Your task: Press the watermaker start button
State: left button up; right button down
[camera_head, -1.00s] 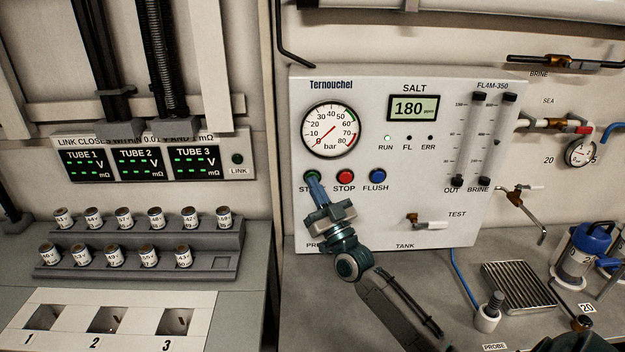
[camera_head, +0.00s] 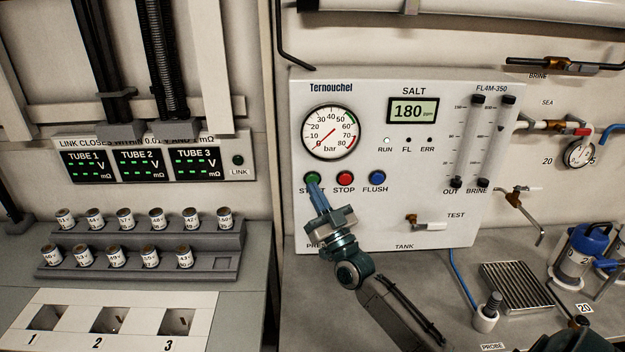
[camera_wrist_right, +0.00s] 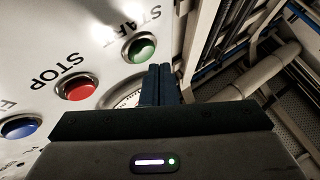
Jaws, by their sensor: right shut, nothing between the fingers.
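The green start button (camera_head: 312,178) is at the left of the button row on the white watermaker panel (camera_head: 420,190). My right gripper (camera_head: 316,190) is shut and empty, with its blue fingertips just below the green button in the head view. In the right wrist view the green button (camera_wrist_right: 139,49) shows whole, and the shut fingers (camera_wrist_right: 157,82) point toward it from just below. A small gap shows there; I cannot tell its depth. The salt display (camera_head: 413,111) reads 180. My left gripper is not in view.
The red stop button (camera_head: 345,178) and blue flush button (camera_head: 374,178) sit right of the green one. The pressure gauge (camera_head: 333,131) is above. A test valve handle (camera_head: 428,225) sticks out lower right. Racked cells (camera_head: 125,219) stand on the left bench.

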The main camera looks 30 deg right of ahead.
jog(key=s+a+p, duration=0.1)
jog(key=s, duration=0.1)
jog(key=s+a+p, duration=0.1)
jog(key=s, duration=0.1)
jog(key=shift+s+a+p, duration=0.1)
jog(key=shift+a+p, duration=0.2)
jog(key=shift+a, duration=0.05)
jog(key=shift+f, duration=0.1)
dwell(0.7)
